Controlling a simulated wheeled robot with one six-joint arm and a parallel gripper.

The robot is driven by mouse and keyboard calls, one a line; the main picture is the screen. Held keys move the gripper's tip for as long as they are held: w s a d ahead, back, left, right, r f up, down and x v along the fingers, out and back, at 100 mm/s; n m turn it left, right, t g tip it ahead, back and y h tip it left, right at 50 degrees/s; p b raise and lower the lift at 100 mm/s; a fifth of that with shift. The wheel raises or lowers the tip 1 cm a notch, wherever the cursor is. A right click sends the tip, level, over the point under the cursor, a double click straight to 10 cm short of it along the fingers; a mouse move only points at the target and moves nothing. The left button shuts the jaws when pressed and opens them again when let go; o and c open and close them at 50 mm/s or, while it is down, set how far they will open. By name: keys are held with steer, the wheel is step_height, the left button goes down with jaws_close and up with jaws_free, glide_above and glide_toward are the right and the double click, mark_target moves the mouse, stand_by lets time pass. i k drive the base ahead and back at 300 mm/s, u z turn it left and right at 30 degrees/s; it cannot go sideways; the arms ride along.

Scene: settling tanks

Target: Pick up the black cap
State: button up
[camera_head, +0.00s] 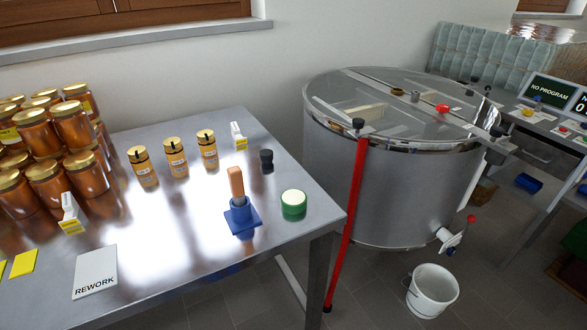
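A small black object (266,160), which looks like the black cap, stands on the metal table (180,225) near its right edge. It sits just right of a small white and yellow tag holder (239,136) and behind a blue-based stand (241,218) holding an orange-brown block. Nothing touches it that I can see. My gripper is not in view, so its distance from the cap cannot be seen.
Stacked honey jars (55,150) fill the left. A steel drum (388,190), red bar (347,220) and white bucket (432,291) stand right of the table.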

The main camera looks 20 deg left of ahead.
mark_target(266, 156)
steer(key=z, duration=0.3)
steer(key=k, duration=0.7)
steer(key=z, duration=0.4)
steer(key=i, duration=1.3)
steer(key=u, duration=0.65)
steer(key=i, duration=0.75)
steer(key=u, duration=1.4)
steer(key=i, duration=0.65)
steer(key=u, duration=0.7)
